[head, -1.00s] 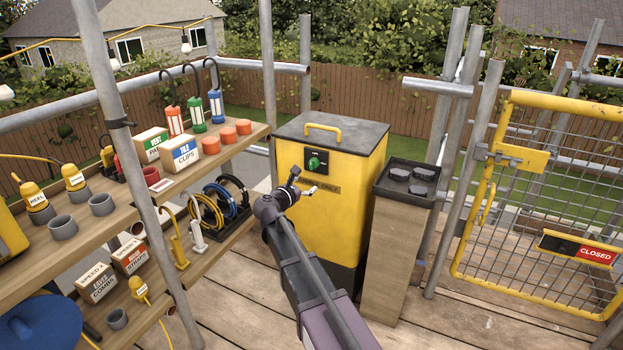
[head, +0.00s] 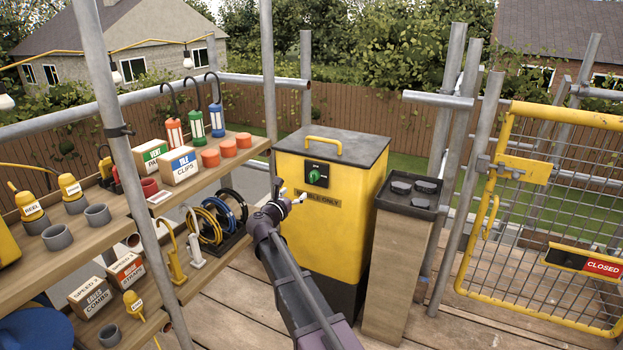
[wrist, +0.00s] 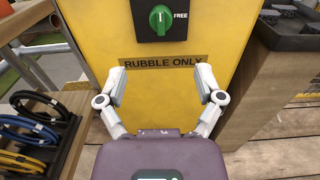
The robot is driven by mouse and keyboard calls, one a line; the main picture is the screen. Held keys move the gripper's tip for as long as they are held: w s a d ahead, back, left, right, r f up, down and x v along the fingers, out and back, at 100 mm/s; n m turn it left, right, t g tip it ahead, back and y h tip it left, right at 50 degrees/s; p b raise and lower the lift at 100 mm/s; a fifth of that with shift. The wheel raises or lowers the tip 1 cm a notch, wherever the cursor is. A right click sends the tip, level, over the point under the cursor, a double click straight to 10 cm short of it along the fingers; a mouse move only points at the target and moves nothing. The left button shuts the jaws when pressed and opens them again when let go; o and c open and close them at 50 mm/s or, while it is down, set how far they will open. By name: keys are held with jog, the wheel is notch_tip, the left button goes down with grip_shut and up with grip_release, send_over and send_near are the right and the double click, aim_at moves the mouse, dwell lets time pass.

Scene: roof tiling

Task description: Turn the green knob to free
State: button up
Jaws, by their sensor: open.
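The green knob (head: 314,176) sits on a small black panel on the front of the yellow box (head: 345,225). In the wrist view the knob (wrist: 160,19) has a white mark standing about upright, and the word FREE is printed to its right. My gripper (head: 291,196) is in front of the box, below the knob. In the wrist view my gripper (wrist: 161,84) is open and empty, its two fingers apart on either side of the RUBBLE ONLY label (wrist: 162,61). The knob is beyond the fingertips and not touched.
A shelf (head: 230,152) with lanterns, boxes and orange cups stands left of the box. Coiled cables (head: 215,220) lie on its lower level. A wooden post with a black tray (head: 410,207) stands close on the right. A yellow gate (head: 505,107) is further right.

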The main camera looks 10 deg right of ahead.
aim_at(311, 178)
jog(key=x, duration=1.3)
jog(key=shift+c, duration=0.2)
jog(key=c, duration=1.1)
